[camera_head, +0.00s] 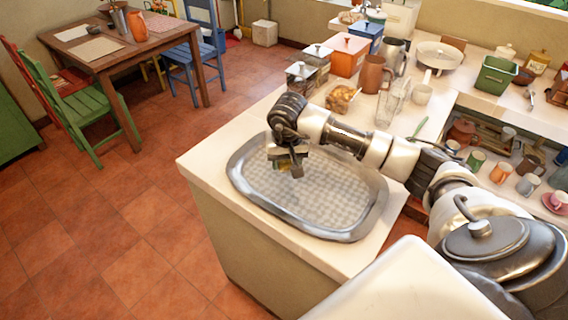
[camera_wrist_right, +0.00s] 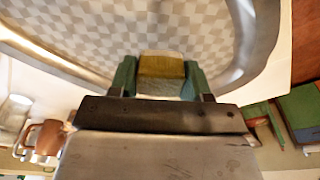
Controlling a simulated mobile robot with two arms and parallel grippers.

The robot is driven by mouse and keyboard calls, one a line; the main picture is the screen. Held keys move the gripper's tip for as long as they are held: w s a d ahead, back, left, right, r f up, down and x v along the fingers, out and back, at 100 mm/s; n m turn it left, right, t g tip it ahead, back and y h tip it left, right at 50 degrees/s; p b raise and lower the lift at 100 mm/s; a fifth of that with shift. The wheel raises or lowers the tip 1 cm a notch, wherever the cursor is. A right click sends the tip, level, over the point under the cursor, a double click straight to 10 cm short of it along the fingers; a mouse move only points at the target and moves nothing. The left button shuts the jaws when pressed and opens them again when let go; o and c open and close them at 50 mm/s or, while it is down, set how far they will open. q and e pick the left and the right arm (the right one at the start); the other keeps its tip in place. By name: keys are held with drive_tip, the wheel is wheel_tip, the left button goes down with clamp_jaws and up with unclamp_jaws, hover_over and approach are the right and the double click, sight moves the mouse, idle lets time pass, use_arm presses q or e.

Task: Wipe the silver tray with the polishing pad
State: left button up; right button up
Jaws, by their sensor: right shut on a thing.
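The silver tray (camera_head: 328,222) lies on the pale counter, an oval with a raised metal rim and a checkered bottom. Its rim and checkered bottom also fill the upper part of the right wrist view (camera_wrist_right: 240,50). My right gripper (camera_head: 287,168) is over the left part of the tray. It is shut on the polishing pad (camera_wrist_right: 162,68), a small block with a yellow-brown face and a pale part, held between green fingers. Whether the pad touches the tray bottom I cannot tell. My left gripper is not in view.
Behind the tray stand a bread-like item (camera_head: 341,98), glass cups (camera_head: 388,106), a brown mug (camera_head: 375,74) and canisters (camera_head: 303,76). A green bin (camera_head: 495,75) and a shelf with several cups are at right. The counter's front left edge drops to the tiled floor.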

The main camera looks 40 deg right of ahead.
drive_tip(key=shift+r, duration=0.6)
drive_tip(key=shift+w+r+p, duration=0.2)
drive_tip(key=shift+r+p, duration=0.4)
drive_tip(key=shift+r, duration=0.05)
drive_tip(key=shift+s+r+p, duration=0.1)
drive_tip(key=shift+r+p, duration=0.2)
drive_tip(key=shift+r, duration=0.4)
